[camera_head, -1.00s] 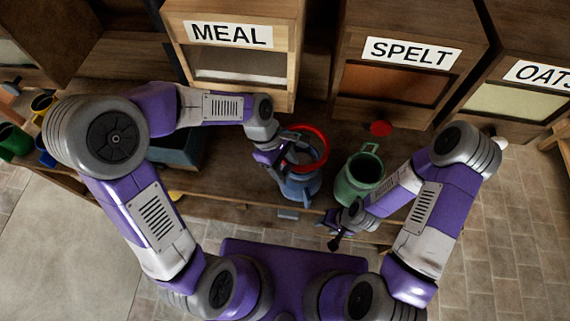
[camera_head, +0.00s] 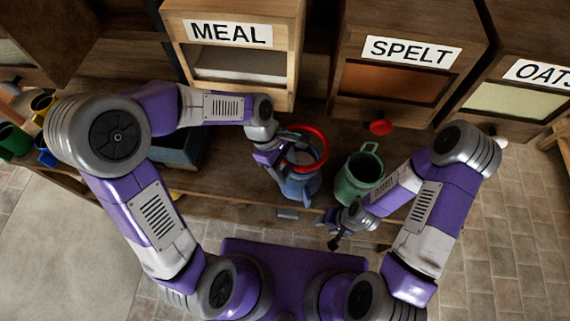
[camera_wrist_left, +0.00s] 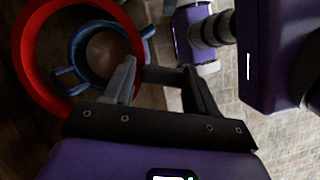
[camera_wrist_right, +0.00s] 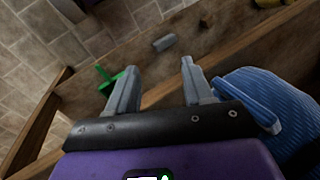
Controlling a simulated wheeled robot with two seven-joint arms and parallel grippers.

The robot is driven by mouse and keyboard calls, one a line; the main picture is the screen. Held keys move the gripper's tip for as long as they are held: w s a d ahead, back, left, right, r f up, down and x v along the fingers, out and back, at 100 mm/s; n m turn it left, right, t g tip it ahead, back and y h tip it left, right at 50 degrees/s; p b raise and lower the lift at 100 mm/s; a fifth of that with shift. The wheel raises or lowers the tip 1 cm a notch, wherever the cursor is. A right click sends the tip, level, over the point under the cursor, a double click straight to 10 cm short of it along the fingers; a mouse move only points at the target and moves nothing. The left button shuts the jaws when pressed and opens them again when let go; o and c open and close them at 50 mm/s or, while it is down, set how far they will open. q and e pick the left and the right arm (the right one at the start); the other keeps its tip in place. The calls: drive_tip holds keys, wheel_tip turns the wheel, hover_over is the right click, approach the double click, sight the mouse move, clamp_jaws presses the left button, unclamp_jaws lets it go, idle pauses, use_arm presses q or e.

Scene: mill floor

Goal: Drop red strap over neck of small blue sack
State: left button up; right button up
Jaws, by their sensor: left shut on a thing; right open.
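The small blue sack (camera_head: 300,188) stands upright on the bench, with its open neck and side loops showing in the left wrist view (camera_wrist_left: 74,50). The red strap (camera_head: 325,145) is a stiff ring. My left gripper (camera_head: 272,156) is shut on it at its left side and holds it over the sack's neck. In the left wrist view the strap (camera_wrist_left: 24,55) surrounds most of the neck, off-centre; its height above the neck is hard to judge. My right gripper (camera_head: 335,230) is open and empty by the bench's front edge. A ribbed blue surface (camera_wrist_right: 262,95) shows beside it.
A green sack (camera_head: 355,183) stands right of the blue one. Bins marked MEAL (camera_head: 238,65), SPELT (camera_head: 398,82) and OATS (camera_head: 518,100) line the back. Green and blue containers (camera_head: 12,142) sit far left.

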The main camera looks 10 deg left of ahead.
use_arm(q)
wheel_tip(320, 180, down, 12)
drive_tip(key=s+b, duration=0.1)
drive_tip(key=b, duration=0.7)
drive_tip(key=shift+s+a+f+b, duration=0.15)
drive_tip(key=shift+s+a+b, duration=0.15)
drive_tip(key=shift+a, duration=0.1)
idle(1.8)
idle(0.3)
drive_tip(key=o, duration=1.2)
drive_tip(key=shift+o, duration=0.4)
wheel_tip(320, 180, up, 6)
drive_tip(key=w+a+p, duration=0.1)
drive_tip(key=w, duration=0.1)
drive_tip(key=shift+w, duration=0.15)
drive_tip(key=r, duration=0.2)
drive_tip(key=a+r+p, duration=0.1)
drive_tip(key=shift+r+t, duration=0.35)
drive_tip(key=shift+t, duration=0.05)
drive_tip(key=shift+s, duration=0.2)
